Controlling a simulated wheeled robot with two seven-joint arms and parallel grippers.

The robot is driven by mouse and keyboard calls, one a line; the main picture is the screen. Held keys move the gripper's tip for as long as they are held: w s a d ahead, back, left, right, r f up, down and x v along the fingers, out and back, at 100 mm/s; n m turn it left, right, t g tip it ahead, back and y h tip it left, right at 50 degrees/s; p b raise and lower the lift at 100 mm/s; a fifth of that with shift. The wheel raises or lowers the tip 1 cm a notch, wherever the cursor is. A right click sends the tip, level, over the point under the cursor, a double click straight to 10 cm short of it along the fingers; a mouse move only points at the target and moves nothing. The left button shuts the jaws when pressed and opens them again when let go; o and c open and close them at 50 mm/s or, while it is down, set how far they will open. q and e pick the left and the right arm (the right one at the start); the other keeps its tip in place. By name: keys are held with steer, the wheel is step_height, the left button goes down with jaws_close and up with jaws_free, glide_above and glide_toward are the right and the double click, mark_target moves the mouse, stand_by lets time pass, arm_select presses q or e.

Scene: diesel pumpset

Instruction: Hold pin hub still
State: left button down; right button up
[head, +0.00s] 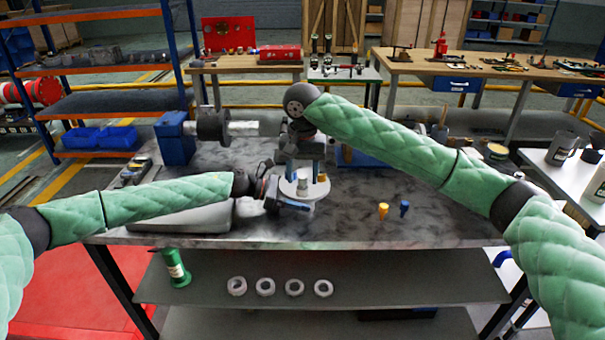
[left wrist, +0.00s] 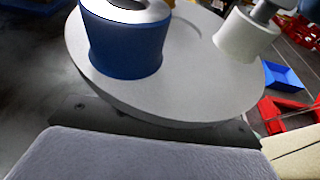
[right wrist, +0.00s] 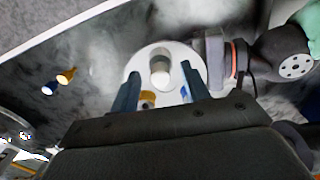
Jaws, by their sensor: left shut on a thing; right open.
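The pin hub (head: 290,189) is a white round disc on the grey bench, with a pale central boss and coloured bushes on its face. My left gripper (head: 283,200) is shut on its rim from the left. In the left wrist view the disc (left wrist: 180,85) fills the top, with a blue bush (left wrist: 125,45) close by. My right gripper (head: 303,168) points down over the hub. In the right wrist view its open fingers (right wrist: 160,88) stand on either side of the boss (right wrist: 160,68), with a gold bush (right wrist: 148,98) below.
A loose yellow bush (head: 383,210) and blue bush (head: 404,208) stand on the bench to the right. A blue block with a dark flange and shaft (head: 212,127) is at the back left.

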mark_target(303, 176)
steer(key=shift+r, duration=0.1)
step_height(303, 176, up, 12)
stand_by(0.5)
arm_select(q)
steer(key=shift+c, duration=2.3)
jaws_free()
